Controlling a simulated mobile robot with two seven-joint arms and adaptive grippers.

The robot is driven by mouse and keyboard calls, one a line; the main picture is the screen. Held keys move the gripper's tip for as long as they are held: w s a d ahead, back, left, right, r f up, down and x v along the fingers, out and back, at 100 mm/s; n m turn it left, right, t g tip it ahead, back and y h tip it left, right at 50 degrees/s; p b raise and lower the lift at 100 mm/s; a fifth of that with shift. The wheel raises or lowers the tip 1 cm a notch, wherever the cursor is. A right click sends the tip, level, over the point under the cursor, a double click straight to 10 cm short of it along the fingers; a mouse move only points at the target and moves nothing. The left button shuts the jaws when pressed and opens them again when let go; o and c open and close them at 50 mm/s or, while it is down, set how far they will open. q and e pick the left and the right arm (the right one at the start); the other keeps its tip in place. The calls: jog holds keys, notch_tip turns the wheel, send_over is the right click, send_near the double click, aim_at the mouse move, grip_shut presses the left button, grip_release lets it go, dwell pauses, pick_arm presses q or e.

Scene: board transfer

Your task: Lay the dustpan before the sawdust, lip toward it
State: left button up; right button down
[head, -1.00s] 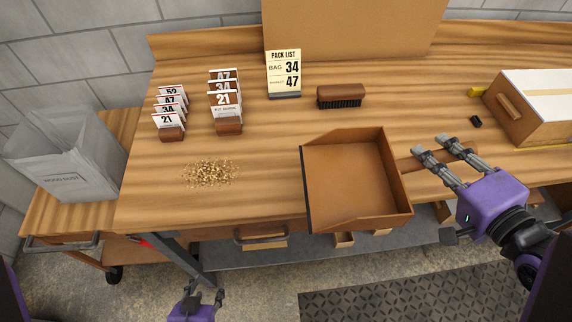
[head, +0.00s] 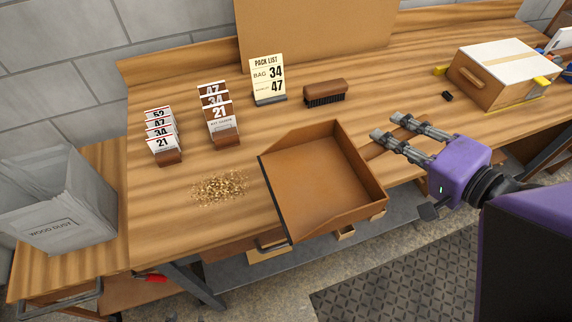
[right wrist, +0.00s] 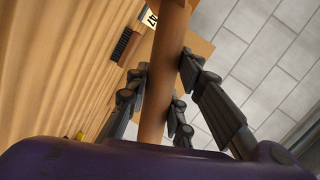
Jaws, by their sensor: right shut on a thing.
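The brown dustpan (head: 318,180) is at the front of the bench, its dark-edged lip facing left toward the sawdust. The sawdust (head: 220,187) is a loose tan patch on the bench top, a small gap left of the lip. The pan's near corner reaches past the bench's front edge in the head view; I cannot tell whether its floor touches the wood. My right gripper (head: 387,128) is at the pan's right side, shut on its wooden handle. The right wrist view shows the handle (right wrist: 165,75) between the fingers. My left gripper is out of view.
A brush (head: 325,91) and a pack list sign (head: 268,78) stand behind the pan. Two rows of number cards (head: 220,115) (head: 163,135) stand behind the sawdust. A grey wood dust bin (head: 60,205) is at left, a white-topped box (head: 505,75) at right.

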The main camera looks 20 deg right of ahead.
jog(key=shift+w+d, duration=0.1)
jog(key=shift+d, duration=0.15)
jog(key=shift+w+f, duration=0.15)
jog(key=shift+w, duration=0.2)
jog(key=w+f, duration=0.8)
jog(key=w+d+f+b, duration=0.1)
jog(key=w+f, duration=0.3)
jog(key=w, duration=0.1)
jog(key=shift+w+f, duration=0.1)
jog(key=shift+f, duration=0.25)
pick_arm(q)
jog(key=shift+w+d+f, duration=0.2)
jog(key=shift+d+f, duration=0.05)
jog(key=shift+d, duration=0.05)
